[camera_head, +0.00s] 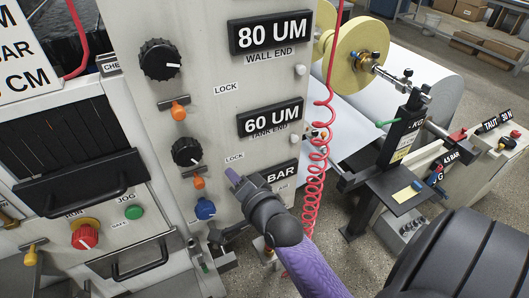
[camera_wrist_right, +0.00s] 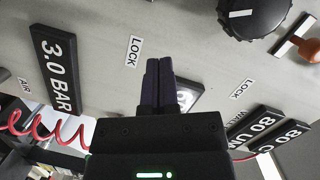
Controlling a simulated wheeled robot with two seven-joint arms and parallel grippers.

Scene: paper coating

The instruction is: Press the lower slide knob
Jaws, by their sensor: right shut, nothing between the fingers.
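The lower slide knob (camera_head: 198,182) is a small orange knob on the grey panel, below a ridged black dial (camera_head: 186,152) and just above a blue knob (camera_head: 205,208). My right gripper (camera_head: 233,176) is shut and empty, its fingertips to the right of the lower slide knob, close to the panel and apart from the knob. In the right wrist view its closed fingers (camera_wrist_right: 159,83) point at the panel near a LOCK label (camera_wrist_right: 132,51). The lower slide knob does not show there. My left gripper is not in view.
An upper orange slide knob (camera_head: 179,111) sits below a larger black dial (camera_head: 160,59). It also shows in the right wrist view (camera_wrist_right: 297,36). A coiled red hose (camera_head: 318,140) hangs right of the panel. A black handle (camera_head: 85,183) juts out at left.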

